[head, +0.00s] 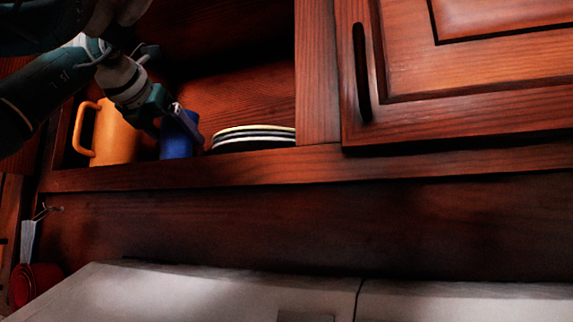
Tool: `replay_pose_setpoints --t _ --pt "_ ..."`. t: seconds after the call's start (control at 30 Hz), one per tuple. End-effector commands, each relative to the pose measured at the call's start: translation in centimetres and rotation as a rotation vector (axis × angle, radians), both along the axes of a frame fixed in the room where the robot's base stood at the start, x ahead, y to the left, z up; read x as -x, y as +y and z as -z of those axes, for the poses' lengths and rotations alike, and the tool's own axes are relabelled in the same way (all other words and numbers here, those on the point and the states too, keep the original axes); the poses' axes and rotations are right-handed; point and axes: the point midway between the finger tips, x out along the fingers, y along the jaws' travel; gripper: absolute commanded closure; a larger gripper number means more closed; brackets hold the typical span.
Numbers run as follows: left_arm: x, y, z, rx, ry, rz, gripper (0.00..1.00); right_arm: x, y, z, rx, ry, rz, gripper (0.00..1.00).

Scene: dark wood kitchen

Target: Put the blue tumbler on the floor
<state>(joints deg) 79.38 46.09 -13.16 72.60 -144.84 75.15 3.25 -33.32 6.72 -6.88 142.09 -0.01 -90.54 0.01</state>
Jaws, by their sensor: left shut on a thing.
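The blue tumbler (176,138) stands upright on the shelf of an open wooden cabinet, in the upper left of the head view. My left gripper (178,122) reaches in from the upper left and is shut on the tumbler near its top. The gripper hides part of the tumbler's upper side and rim. The tumbler appears to be still at shelf height. My right gripper is not in view. The floor is not in view.
An orange mug (113,138) stands just left of the tumbler, and a stack of plates (254,139) lies just right. A closed cabinet door (470,75) is at the right. Below are a pale surface (200,293) and red hanging cups (36,283).

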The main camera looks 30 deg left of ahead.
Motion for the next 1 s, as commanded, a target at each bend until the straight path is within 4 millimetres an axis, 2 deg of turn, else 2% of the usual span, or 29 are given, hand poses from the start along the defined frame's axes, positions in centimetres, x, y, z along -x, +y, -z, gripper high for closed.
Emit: replay_pose_setpoints --t 0.03,0.23,0.4,0.43,0.53,0.77,1.0 --pt "0.0 0.0 0.6 0.000 -0.002 0.000 0.71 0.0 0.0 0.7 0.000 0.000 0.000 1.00" --pt "0.0 0.0 0.3 -0.001 -0.001 -0.001 0.71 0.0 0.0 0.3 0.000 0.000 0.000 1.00" --pt "0.0 0.0 0.8 -0.001 -0.001 -0.001 0.71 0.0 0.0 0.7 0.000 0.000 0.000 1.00" --pt "0.0 0.0 0.7 0.000 0.000 -0.001 0.13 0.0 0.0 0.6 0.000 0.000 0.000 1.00" --pt "0.0 0.0 0.6 0.000 0.000 -0.001 0.02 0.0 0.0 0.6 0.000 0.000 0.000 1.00" --pt "0.0 0.0 0.6 0.000 -0.001 -0.001 0.00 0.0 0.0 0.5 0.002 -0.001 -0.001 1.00" --pt "0.5 0.6 -0.7 0.000 -0.001 0.003 0.00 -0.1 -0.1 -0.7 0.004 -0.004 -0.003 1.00"
